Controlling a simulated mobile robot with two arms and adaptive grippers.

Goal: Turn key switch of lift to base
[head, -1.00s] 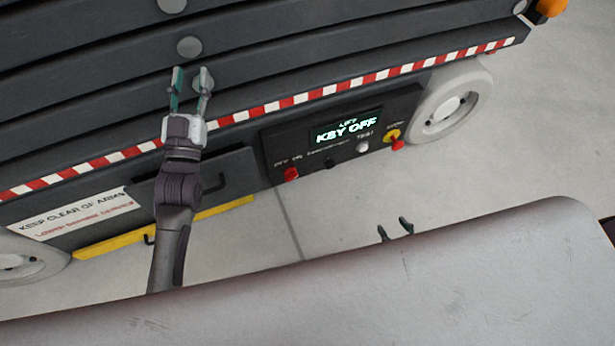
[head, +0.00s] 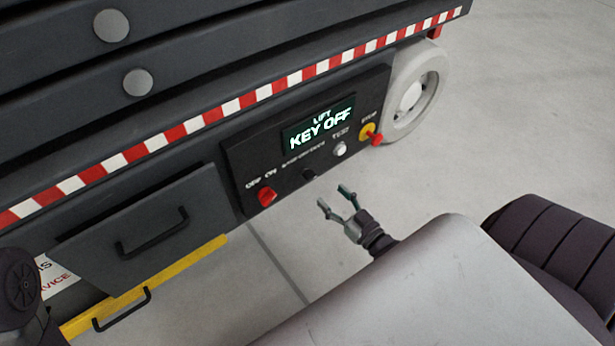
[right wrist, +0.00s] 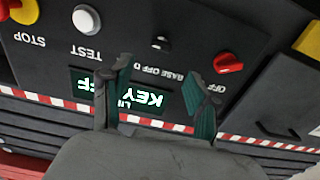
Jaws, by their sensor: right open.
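The lift's dark control panel (head: 235,160) shows at the centre of the head view, with its display (head: 318,128) reading "LIFT KEY OFF". The key switch is the small black knob (head: 308,174) below the display. In the right wrist view, which shows the panel upside down, the key switch (right wrist: 161,43) has lettering reading "BASE OFF D" beside it. My right gripper (head: 334,196) is open and empty, below and right of the knob and apart from it. In the right wrist view, the knob appears beyond the gap between the open fingertips (right wrist: 158,75). My left gripper is out of view.
A red OFF/ON knob (head: 267,196) sits left of the key switch. A white test button (head: 339,149) and a red-and-yellow stop button (head: 371,133) sit right. A white wheel (head: 413,95) stands beyond. Drawer handles (head: 152,235) project at left. Grey floor lies open at right.

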